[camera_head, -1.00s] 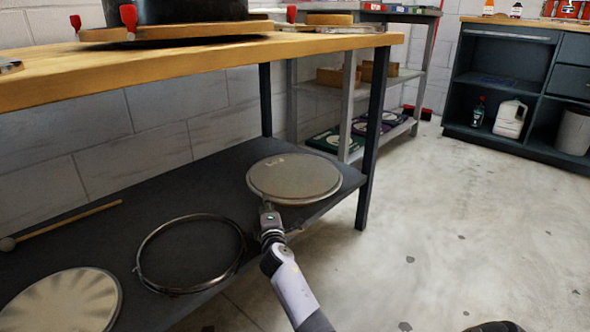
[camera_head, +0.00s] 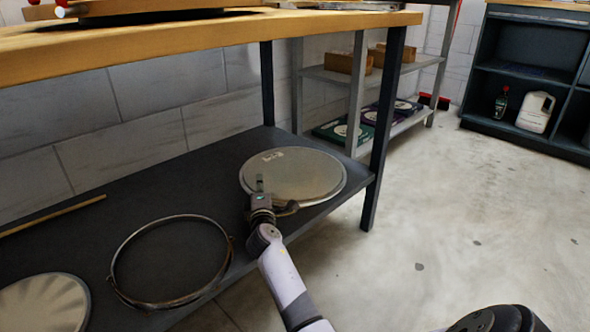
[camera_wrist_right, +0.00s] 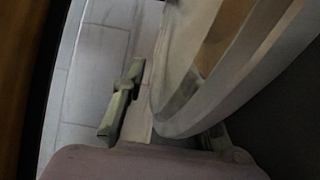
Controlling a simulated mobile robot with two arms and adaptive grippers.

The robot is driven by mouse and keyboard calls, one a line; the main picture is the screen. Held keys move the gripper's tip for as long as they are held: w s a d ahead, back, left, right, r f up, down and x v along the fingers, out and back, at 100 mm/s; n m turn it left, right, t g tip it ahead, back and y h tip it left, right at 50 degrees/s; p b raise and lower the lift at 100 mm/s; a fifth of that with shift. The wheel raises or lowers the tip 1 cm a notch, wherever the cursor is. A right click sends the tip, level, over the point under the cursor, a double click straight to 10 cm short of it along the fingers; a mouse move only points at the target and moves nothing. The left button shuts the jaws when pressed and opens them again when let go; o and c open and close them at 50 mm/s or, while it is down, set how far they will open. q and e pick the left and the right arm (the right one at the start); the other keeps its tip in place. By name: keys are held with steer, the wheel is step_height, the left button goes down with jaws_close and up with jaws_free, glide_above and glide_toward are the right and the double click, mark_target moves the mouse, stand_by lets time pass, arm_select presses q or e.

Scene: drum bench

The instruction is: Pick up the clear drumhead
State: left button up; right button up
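A round grey-tan drumhead (camera_head: 310,177) with a thin rim and small pale marking lies at the right end of the dark lower shelf; I take it as the clear one. My right gripper (camera_head: 260,187) is at its near left edge, with one finger showing over the drumhead's face. In the right wrist view the drumhead's pale rim (camera_wrist_right: 185,120) fills the right side. One greenish finger (camera_wrist_right: 120,105) stands apart from the rim, with a gap between. The other finger is mostly hidden by the drumhead. The right gripper looks open around the edge. My left gripper is not in view.
A bare metal hoop (camera_head: 222,290) and another pale drumhead (camera_head: 45,305) lie left on the lower shelf (camera_head: 130,205), with a stick (camera_head: 55,215) behind. The wooden bench top (camera_head: 200,38) is above; a dark leg (camera_head: 384,130) stands right. The floor (camera_head: 480,200) is open.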

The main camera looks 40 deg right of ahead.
steer(key=shift+a+r, duration=0.1)
jaws_close()
stand_by(0.7)
